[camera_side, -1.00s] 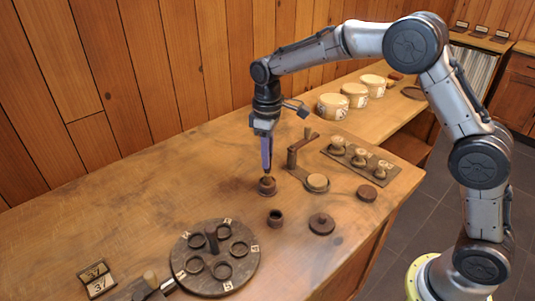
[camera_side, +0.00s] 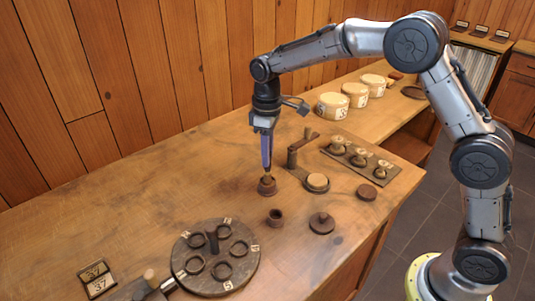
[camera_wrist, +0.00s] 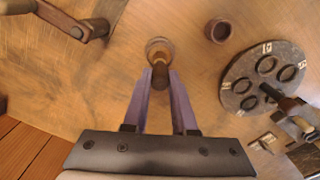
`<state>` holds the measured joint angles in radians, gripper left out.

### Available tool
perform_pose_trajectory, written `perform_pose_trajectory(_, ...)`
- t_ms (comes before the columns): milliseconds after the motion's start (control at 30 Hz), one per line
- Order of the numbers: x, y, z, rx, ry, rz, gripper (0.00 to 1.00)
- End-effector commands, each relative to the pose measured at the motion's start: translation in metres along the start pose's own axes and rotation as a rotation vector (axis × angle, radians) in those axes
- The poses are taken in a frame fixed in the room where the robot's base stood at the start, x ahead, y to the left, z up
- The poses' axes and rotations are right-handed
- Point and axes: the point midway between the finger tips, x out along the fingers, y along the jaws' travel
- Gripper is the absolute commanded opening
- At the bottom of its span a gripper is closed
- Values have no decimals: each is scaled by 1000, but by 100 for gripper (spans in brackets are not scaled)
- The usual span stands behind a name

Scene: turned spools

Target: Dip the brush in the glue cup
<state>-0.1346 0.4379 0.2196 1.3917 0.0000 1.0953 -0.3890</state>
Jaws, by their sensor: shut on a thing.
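My gripper (camera_side: 267,174) points straight down with its purple fingers close together. It is shut on a small brown brush (camera_wrist: 160,74), of which only a short part shows between the fingertips. No label shows which one holds glue.
A round numbered turntable (camera_side: 245,283) with several ring sockets lies at front left. A wooden crank arm (camera_side: 292,158) with a pale pad stands close on the right.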

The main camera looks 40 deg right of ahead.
Motion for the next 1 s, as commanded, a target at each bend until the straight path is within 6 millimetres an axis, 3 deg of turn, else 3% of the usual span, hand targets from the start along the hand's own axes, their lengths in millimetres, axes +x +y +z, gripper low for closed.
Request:
perform_pose_trajectory(700,-55,0,0,0,4,2,0)
perform_pose_trajectory(1000,-65,0,0,0,3,1,0)
